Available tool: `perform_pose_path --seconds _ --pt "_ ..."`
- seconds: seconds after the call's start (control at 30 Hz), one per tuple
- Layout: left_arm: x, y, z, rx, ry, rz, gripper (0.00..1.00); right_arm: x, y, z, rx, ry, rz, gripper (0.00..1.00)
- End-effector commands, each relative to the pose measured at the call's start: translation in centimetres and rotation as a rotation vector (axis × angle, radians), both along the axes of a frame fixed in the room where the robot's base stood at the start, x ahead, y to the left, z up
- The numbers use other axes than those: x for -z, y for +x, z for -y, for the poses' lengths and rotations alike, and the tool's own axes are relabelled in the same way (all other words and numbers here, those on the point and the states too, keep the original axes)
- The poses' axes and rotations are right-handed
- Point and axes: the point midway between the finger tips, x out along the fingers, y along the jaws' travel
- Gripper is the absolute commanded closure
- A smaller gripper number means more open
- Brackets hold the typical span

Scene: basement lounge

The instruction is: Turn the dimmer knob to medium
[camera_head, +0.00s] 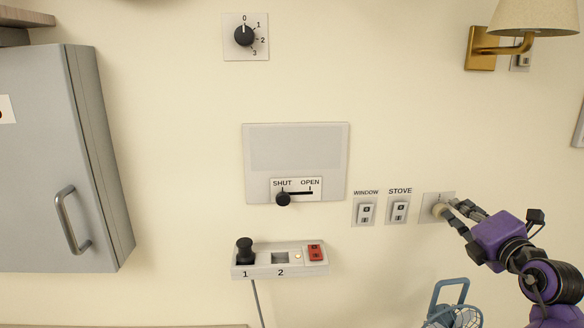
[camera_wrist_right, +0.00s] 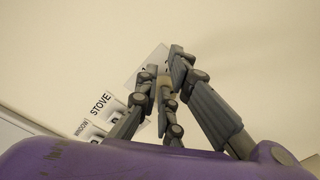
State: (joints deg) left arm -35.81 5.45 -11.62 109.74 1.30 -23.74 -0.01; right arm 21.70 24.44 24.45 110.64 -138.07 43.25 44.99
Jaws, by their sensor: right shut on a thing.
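The dimmer knob (camera_head: 438,210) is a small cream knob on a grey wall plate (camera_head: 429,201) at the right, beside the STOVE switch. My right gripper (camera_head: 449,209) reaches in from the right and its fingers are closed around the knob. In the right wrist view the fingers (camera_wrist_right: 163,87) meet at the cream knob (camera_wrist_right: 165,92), in front of its plate (camera_wrist_right: 150,62). The fingers cover most of the knob and the plate's markings, so its setting cannot be read. My left gripper is not in view.
Left of the plate are the STOVE switch (camera_head: 399,211) and WINDOW switch (camera_head: 365,213). A blue fan (camera_head: 455,315) stands below; a lamp (camera_head: 481,48) hangs above.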

Motion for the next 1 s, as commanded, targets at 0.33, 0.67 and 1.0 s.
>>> perform_pose_path --seconds 0.33,0.67,1.0 --pt "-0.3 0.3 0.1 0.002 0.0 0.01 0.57 -1.1 0.2 -0.8 -0.014 0.006 0.022 1.0" --pt "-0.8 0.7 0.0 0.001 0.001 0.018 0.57 -1.8 0.2 -0.4 -0.013 0.006 0.024 1.0" --pt "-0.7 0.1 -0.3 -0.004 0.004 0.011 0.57 -1.5 -1.9 0.2 -0.008 0.002 0.017 1.0"
